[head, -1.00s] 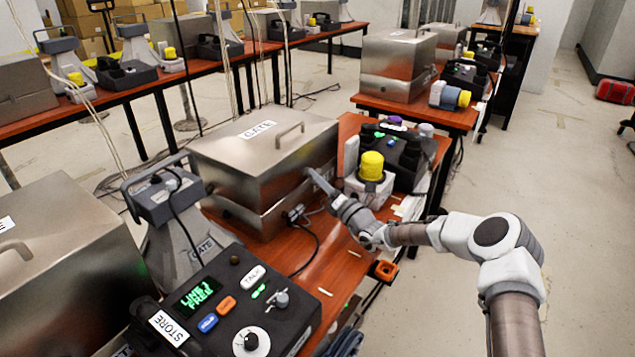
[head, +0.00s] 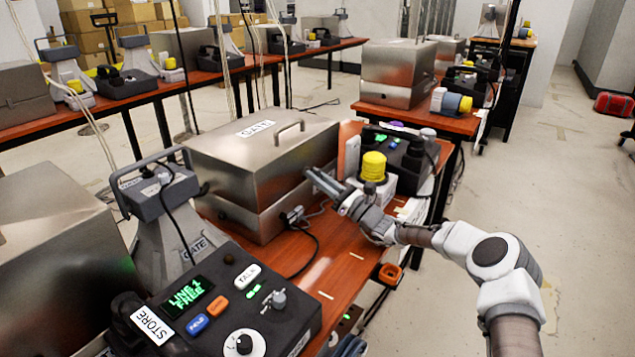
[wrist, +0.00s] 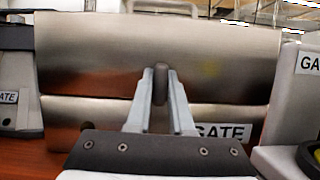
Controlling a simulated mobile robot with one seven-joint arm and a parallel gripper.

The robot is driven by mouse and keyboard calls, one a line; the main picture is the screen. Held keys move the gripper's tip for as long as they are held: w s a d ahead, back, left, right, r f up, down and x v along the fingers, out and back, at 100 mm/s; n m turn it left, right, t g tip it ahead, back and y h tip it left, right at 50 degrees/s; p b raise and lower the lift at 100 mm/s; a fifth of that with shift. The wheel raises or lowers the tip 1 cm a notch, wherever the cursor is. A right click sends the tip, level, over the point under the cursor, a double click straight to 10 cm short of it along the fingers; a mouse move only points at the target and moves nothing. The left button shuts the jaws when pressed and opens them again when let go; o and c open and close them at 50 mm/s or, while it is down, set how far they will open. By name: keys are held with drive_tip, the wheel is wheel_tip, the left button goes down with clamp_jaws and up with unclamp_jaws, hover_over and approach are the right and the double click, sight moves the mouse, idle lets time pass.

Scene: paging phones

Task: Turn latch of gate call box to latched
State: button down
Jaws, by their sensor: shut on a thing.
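The gate call box (head: 235,165) is a brushed-metal box with a seam around it, a GATE label and a handle on its lid. In the wrist view its front (wrist: 90,60) fills the middle. The latch (wrist: 161,82) is a small dark rounded tab, standing upright on the front above the seam. My gripper (wrist: 161,98) has a finger on each side of the latch and is shut on it. In the head view my gripper (head: 318,180) reaches the box's right side and hides the latch.
A black console (head: 225,310) and a grey GATE horn (head: 165,235) stand at the left. A yellow-topped beacon (head: 373,167) stands close right of my gripper. A cable (head: 310,245) lies on the orange table (head: 345,265). Another metal box (head: 60,260) is at far left.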

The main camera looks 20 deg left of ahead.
drive_tip(key=shift+n, duration=0.3)
drive_tip(key=c, duration=0.8)
unclamp_jaws()
drive_tip(key=p+v, duration=0.3)
drive_tip(key=v, duration=0.9)
drive_tip(key=shift+w+f, duration=0.1)
